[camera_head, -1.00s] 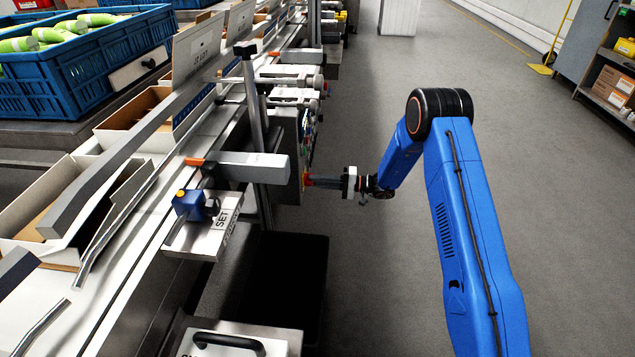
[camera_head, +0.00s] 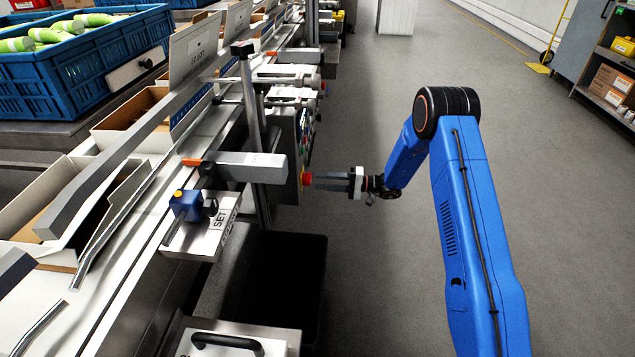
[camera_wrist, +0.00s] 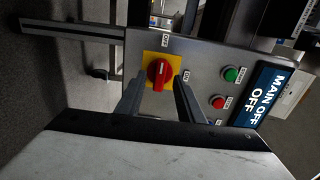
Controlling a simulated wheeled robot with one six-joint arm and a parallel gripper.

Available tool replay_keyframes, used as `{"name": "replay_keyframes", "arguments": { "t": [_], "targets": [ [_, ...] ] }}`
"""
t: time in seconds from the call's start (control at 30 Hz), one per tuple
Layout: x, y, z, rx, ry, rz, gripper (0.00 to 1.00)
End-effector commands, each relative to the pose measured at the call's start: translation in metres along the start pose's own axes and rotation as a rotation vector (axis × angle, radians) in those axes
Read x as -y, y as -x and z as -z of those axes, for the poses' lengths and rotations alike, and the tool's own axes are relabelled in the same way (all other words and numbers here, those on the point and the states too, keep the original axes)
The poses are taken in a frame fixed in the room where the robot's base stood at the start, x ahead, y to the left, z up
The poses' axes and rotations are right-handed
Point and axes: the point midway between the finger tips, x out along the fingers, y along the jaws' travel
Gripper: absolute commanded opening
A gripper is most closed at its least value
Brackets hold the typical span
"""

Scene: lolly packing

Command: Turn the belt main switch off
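The main switch is a red rotary knob (camera_wrist: 159,71) on a yellow plate (camera_wrist: 151,84), set in a grey panel (camera_wrist: 203,58). In the wrist view its handle lies upright in the picture, in line with the small label above it that seems to read OFF; an ON label is to the right. In the head view the red knob (camera_head: 306,178) shows just left of my gripper (camera_head: 326,181).
A green button (camera_wrist: 232,74) and a red button (camera_wrist: 219,102) sit beside the switch. The conveyor (camera_head: 128,262) with cartons runs along the left. A blue crate (camera_head: 90,62) stands at the far left.

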Motion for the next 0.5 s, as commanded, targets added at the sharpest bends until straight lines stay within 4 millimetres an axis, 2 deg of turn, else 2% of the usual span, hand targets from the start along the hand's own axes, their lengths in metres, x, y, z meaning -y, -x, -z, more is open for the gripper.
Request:
{"name": "replay_keyframes", "arguments": {
  "t": [0.03, 0.5],
  "targets": [
    [0.0, 0.012, 0.001, -0.004, 0.0, 0.0, 0.34],
    [-0.001, 0.105, 0.0, -0.004, -0.001, -0.001, 0.34]
  ]
}}
